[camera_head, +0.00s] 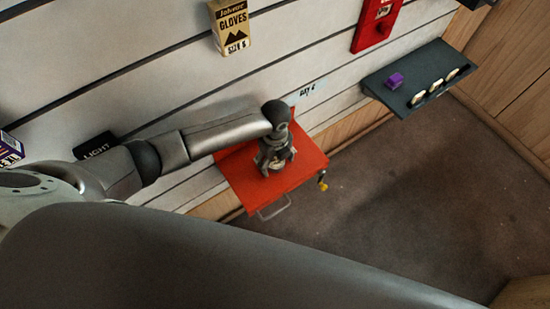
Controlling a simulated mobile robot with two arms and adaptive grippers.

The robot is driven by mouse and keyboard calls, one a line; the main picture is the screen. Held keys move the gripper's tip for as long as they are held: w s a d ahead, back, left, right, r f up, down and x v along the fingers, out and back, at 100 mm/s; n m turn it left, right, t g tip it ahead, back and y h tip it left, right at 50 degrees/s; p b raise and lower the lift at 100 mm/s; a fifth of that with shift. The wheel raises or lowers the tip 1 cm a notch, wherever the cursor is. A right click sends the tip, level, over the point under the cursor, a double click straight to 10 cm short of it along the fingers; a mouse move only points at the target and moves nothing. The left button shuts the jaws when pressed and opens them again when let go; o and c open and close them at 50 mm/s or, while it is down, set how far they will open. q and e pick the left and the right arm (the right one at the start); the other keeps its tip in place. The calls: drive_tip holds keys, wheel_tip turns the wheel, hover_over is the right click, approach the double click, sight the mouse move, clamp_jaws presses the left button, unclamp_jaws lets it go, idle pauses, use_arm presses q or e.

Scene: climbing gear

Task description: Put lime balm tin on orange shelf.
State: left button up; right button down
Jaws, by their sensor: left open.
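The orange shelf (236,169) sticks out from the slatted wall in the middle of the view. My left gripper (275,165) points down over the middle of this shelf, with its fingers apart. A small pale thing shows low between the fingers, at the shelf's surface. It is mostly hidden by the fingers, and I cannot tell whether it is the lime balm tin or whether the fingers touch it. No lime-coloured tin shows clearly elsewhere. My right gripper is not in view.
A dark grey shelf (386,93) at the upper right bears a purple block (395,81) and several pale items. A gloves box (231,27) and a red panel (376,24) are on the wall. A yellow piece (323,185) hangs at the orange shelf's right edge.

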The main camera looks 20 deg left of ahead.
sight(275, 160)
use_arm(q)
drive_tip(key=shift+r, duration=0.2)
wheel_tip(275, 160, up, 12)
drive_tip(key=p, duration=1.2)
drive_tip(key=shift+f, duration=0.1)
